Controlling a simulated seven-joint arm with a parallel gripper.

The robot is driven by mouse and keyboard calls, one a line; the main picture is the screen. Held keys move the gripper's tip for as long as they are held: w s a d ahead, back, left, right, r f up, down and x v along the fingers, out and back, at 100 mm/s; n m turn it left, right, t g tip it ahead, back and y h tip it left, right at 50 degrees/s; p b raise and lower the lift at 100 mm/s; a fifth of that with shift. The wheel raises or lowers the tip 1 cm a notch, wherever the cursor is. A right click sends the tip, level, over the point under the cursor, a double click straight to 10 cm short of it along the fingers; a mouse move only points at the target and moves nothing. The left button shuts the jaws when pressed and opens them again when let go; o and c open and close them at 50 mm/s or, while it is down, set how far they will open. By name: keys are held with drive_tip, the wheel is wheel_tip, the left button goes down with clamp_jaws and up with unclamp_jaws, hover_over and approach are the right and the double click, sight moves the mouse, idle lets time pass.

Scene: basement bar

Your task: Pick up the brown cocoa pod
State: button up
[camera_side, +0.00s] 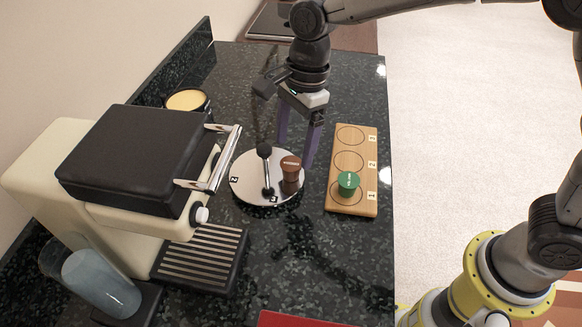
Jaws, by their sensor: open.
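The brown cocoa pod (291,175) stands upright on the right part of a round white disc (245,190) with numbered labels, beside the label 3. My gripper (295,150) points down with its two purple fingers apart and nothing visible between them. In the picture the fingertips are just above and behind the pod, the right one close to its upper right. I cannot tell whether a finger touches the pod or how high the tips are.
A black-knobbed lever (266,170) stands on the disc, left of the pod. A wooden board (339,205) with three numbered circles lies to the right, a green pod (348,183) on circle 1. A cream and black coffee machine (135,160) stands left. The dark counter in front is mostly clear.

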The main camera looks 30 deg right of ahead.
sight(291, 163)
drive_tip(key=shift+a+f, duration=0.25)
drive_tip(key=shift+f, duration=1.1)
drive_tip(key=shift+a+f, duration=0.2)
drive_tip(key=shift+f, duration=1.1)
drive_tip(key=shift+c, duration=0.3)
clamp_jaws()
drive_tip(key=shift+r, duration=0.1)
